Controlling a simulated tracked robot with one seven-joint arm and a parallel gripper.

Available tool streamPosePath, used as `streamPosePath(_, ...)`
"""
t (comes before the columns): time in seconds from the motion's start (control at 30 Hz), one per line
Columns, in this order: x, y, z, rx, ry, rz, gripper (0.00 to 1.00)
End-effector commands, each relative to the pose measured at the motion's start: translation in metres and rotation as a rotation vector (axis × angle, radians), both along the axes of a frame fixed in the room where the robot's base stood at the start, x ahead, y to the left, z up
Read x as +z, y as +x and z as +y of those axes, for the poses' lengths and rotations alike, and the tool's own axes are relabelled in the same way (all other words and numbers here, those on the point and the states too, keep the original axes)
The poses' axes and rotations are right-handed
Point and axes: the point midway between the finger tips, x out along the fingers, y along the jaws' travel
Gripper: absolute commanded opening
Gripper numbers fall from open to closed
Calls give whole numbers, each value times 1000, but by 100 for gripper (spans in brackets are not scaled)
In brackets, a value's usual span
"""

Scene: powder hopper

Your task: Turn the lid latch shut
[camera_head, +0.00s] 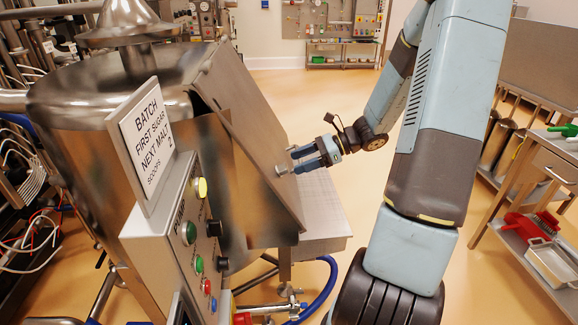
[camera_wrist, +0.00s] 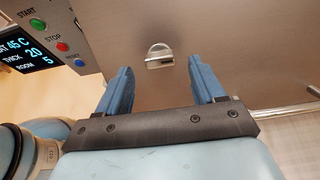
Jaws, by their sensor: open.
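The hopper's slanted flat steel lid (camera_head: 245,115) faces my arm; in the wrist view it fills the upper part (camera_wrist: 230,30). A small steel latch (camera_wrist: 160,57) with a rounded tab sits on it. In the head view the latch (camera_head: 282,171) shows as a small metal piece at the fingertips. My gripper (camera_head: 294,161) has blue fingers, spread apart and close to the lid.
A control box with buttons (camera_head: 190,233) and a batch sign (camera_head: 147,139) stands left of the lid. A steel ledge (camera_head: 322,205) lies below the gripper. A blue hose (camera_head: 328,290) curves underneath. A cart (camera_head: 558,165) stands right; open floor lies behind.

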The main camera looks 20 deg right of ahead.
Motion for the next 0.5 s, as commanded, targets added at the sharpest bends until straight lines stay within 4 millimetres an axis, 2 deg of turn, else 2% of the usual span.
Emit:
streamPosePath(0.2, -11, 6, 27, 3, 1, 1, 68)
streamPosePath(0.5, -16, 9, 37, 0, -1, 0, 68)
